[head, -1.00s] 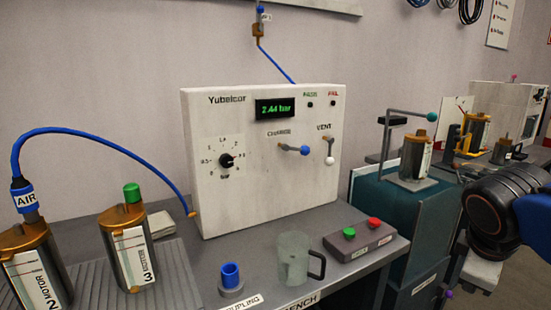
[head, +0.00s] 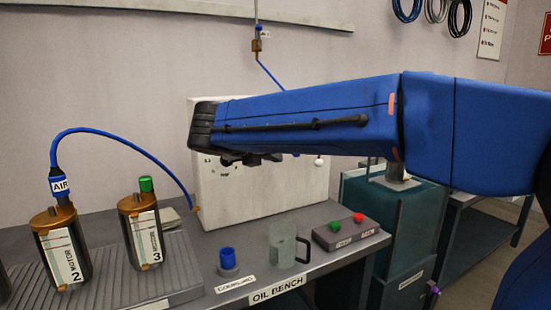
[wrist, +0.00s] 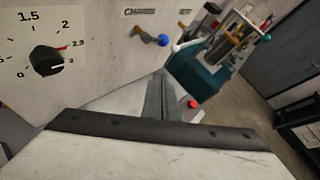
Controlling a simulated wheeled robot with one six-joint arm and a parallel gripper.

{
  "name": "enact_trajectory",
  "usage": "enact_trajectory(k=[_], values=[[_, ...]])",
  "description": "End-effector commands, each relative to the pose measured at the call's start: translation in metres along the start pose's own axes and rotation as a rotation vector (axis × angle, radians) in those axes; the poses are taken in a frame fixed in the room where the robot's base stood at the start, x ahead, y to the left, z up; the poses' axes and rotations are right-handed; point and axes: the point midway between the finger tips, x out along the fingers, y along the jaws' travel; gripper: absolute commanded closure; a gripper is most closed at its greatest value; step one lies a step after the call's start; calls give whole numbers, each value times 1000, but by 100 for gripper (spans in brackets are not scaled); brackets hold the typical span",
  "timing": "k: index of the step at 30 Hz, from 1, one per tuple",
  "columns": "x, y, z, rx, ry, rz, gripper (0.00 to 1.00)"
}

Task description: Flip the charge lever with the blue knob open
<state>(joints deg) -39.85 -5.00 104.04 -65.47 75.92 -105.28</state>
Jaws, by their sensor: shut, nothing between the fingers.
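The charge lever (wrist: 147,36) shows in the wrist view at top centre, under the CHARGE label. Its blue knob (wrist: 163,40) lies to the right of its pivot, so the lever points sideways. It is on the white test box (head: 231,204). My gripper (wrist: 159,78) is shut and empty, below the lever and apart from it in the wrist picture. In the head view my arm crosses in front of the box and hides the lever, display and dial.
The dial (wrist: 47,60) is left of the lever. The vent lever's white knob (head: 319,162) is right of it. A red button (head: 358,218), a green button (head: 335,226), a clear jug (head: 283,248) and a blue coupling (head: 227,257) stand on the bench below.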

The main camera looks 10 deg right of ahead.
Motion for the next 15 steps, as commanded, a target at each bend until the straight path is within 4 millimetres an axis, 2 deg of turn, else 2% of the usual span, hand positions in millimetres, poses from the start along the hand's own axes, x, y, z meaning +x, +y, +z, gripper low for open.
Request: enact_trajectory(k=[5, 15], values=[[21, -2, 0, 2, 2, -3, 100], [79, -2, -1, 4, 4, -4, 100]])
